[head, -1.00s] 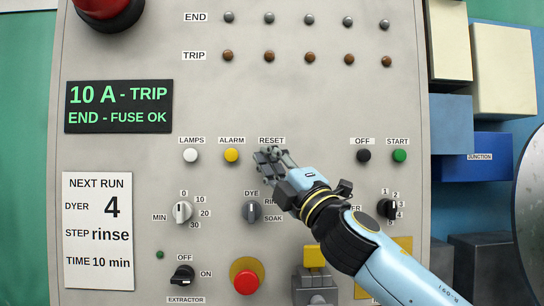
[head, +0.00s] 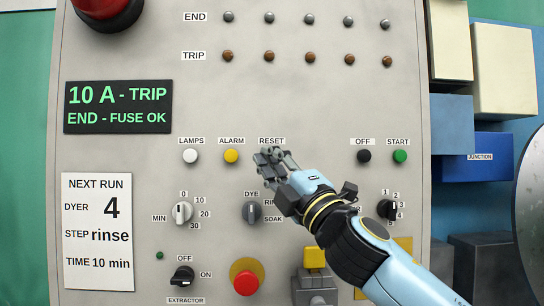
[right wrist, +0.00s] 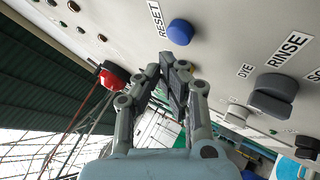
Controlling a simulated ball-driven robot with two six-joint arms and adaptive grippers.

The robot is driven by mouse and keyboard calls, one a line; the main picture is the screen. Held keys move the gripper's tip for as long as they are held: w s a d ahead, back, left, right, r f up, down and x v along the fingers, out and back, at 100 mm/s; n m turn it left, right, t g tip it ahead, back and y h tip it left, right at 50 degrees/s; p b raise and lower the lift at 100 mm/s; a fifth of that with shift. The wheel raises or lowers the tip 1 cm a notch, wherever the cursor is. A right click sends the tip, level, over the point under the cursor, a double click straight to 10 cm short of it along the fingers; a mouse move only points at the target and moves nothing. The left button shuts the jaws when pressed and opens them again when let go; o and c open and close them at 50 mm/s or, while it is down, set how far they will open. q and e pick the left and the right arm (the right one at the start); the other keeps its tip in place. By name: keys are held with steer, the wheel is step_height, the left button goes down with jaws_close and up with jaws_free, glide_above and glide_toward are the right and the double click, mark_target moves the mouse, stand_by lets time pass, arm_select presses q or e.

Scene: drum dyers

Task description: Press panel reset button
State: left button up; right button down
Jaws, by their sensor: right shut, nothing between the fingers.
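The blue reset button (right wrist: 180,32) shows in the right wrist view beside its RESET label, standing out from the panel. In the head view the RESET label (head: 271,141) is visible, but the button under it is hidden by my right gripper (head: 268,160). That gripper is shut and empty, its fingertips just below the label. In the right wrist view its closed fingertips (right wrist: 172,70) are a little below the blue button in the picture, with a visible gap; the exact distance to the panel cannot be told. My left gripper is not in view.
The yellow alarm button (head: 231,156) is close left of the gripper, and the DYE knob (head: 252,211) is below it. The black OFF button (head: 363,156) and green START button (head: 399,156) are to the right. The display (head: 118,106) reads 10 A - TRIP.

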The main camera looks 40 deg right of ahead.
steer(key=shift+s+a+p, duration=0.2)
steer(key=shift+s+a, duration=0.4)
steer(key=shift+s, duration=0.4)
steer(key=shift+s+a+p, duration=0.2)
steer(key=shift+s+a, duration=0.4)
steer(key=shift+s, duration=0.35)
